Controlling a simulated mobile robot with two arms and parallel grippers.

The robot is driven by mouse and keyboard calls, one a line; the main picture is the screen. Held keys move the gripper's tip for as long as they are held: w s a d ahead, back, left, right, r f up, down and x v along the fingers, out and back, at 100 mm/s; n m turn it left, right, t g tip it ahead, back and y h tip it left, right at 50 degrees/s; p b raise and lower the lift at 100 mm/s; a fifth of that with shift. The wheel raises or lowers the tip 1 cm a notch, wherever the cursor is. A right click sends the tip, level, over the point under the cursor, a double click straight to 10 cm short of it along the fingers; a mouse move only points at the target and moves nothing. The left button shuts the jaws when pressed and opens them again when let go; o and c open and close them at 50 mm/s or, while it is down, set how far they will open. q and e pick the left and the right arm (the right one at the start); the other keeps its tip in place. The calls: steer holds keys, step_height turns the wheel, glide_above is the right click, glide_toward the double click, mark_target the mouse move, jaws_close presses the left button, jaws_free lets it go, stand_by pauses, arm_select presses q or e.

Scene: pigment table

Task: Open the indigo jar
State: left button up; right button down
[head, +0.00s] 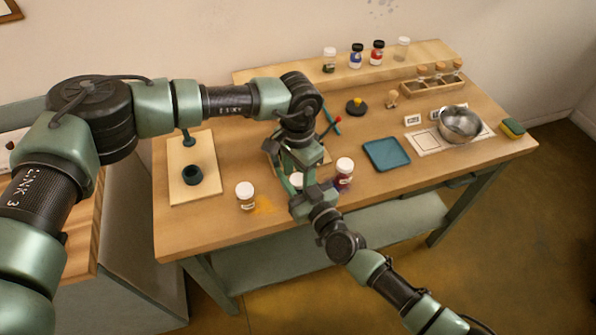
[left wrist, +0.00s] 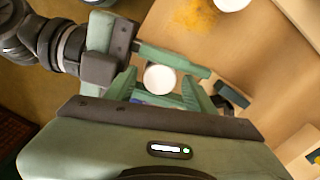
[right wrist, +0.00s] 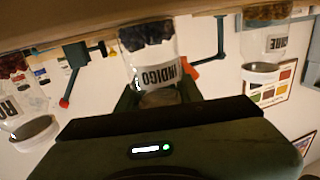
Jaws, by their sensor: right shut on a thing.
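The indigo jar (right wrist: 150,62), clear with dark powder and an INDIGO label, stands near the table's front edge. My right gripper (right wrist: 158,92) is shut on it, with a finger on either side below the lid. In the head view the jar's white lid (head: 296,179) shows between my two grippers, and the rest of the jar is mostly hidden. My left gripper (left wrist: 161,75) points down from above, its open fingers on either side of the white lid (left wrist: 160,79) with small gaps visible. The lid appears seated on the jar.
A white-lidded jar (head: 245,194) by spilled orange powder (head: 264,204) stands left of the grippers; a red jar (head: 344,172) stands close on the right. A blue tray (head: 386,154), metal bowl (head: 460,124) and board with a mortar (head: 194,174) lie farther off.

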arm_select(q)
steer(key=c, duration=1)
steer(key=o, duration=1.2)
steer(key=shift+c, duration=0.2)
steer(key=shift+r, duration=0.1)
steer(key=shift+r, duration=2.2)
arm_select(e)
steer(key=c, duration=0.9)
jaws_free()
steer(key=shift+o, duration=0.2)
